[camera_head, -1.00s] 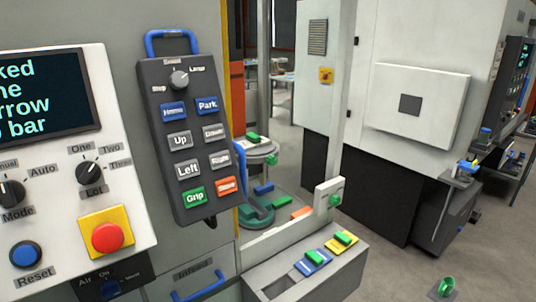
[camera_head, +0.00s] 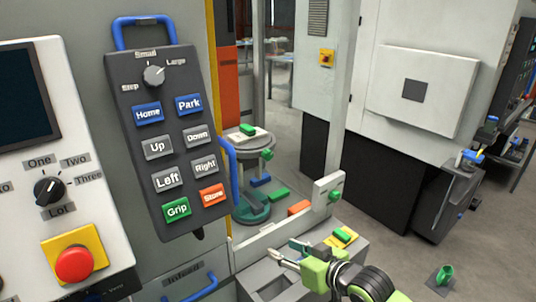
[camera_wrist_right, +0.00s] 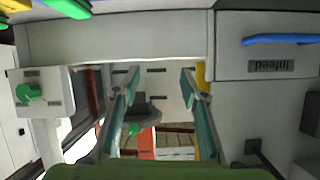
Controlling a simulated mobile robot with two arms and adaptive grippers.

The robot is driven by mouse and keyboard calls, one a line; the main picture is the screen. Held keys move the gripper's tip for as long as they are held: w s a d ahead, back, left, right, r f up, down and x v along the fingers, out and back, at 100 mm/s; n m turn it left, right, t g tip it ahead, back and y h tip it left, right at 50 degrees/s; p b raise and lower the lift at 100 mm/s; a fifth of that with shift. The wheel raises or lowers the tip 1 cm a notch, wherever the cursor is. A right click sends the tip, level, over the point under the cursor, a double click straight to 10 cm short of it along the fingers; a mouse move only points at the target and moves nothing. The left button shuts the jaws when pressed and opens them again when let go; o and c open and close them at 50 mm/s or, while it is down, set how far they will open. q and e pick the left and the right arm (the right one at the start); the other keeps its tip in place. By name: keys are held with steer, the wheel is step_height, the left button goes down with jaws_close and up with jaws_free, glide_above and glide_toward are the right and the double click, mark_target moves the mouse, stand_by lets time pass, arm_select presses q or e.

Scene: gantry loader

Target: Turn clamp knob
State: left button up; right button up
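No label marks which knob is the clamp knob. One green knob (camera_head: 267,153) is on the side of the round grey pedestal fixture (camera_head: 250,147) inside the machine opening. It appears small between my fingers in the right wrist view (camera_wrist_right: 133,129), well beyond them. Another green knob (camera_head: 335,195) is on a white block at the opening's front corner; it is at left in the wrist view (camera_wrist_right: 28,92). My right gripper (camera_head: 283,247) is open and empty, over the front ledge below the opening. In the wrist view its teal-padded fingers (camera_wrist_right: 158,85) stand apart. My left gripper is not in view.
A button pendant (camera_head: 175,140) and a control panel with a red stop button (camera_head: 74,264) stand at left. A blue handle (camera_head: 228,168) is beside the opening. A yellow plate (camera_head: 345,237) with a green part lies on the ledge. Open floor is at right.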

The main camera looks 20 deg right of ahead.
mark_target(270, 155)
steer(key=w+d+r+m+t+y, duration=0.1)
steer(key=w+d+r+t, duration=0.15)
steer(key=w+r, duration=0.4)
steer(key=w+d+r+t, duration=0.2)
steer(key=w+d+r, duration=0.15)
steer(key=r, duration=0.65)
steer(key=p+x, duration=0.3)
steer(key=x, duration=0.8)
steer(key=shift+w+a, duration=0.25)
steer(key=shift+w, duration=0.4)
steer(key=shift+c, duration=0.5)
steer(key=c, duration=1)
